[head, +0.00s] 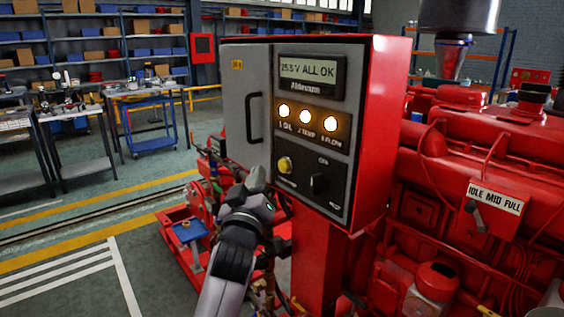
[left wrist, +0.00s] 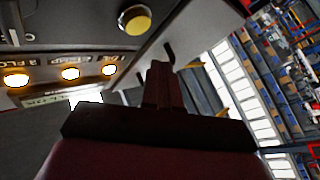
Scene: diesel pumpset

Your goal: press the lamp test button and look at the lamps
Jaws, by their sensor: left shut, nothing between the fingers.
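The grey control panel (head: 345,150) on the red cabinet carries three lamps, labelled OIL (head: 284,111), TEMP (head: 305,116) and FLOW (head: 331,123). All three glow warm yellow-white, and they also glow in the left wrist view (left wrist: 70,73). The yellow round button (head: 285,165) sits below them at the panel's left; it shows whole in the left wrist view (left wrist: 135,20). My left gripper (head: 257,178) is shut and empty, just left of the button in the head view. Its fingertips (left wrist: 160,68) appear apart from the button. My right gripper is not in view.
A display (head: 307,73) above the lamps reads 25.5 V ALL OK. A black rotary switch (head: 318,184) is right of the button. The cabinet's grey door (head: 247,100) with a black handle stands at the left. The red engine (head: 450,170) fills the right.

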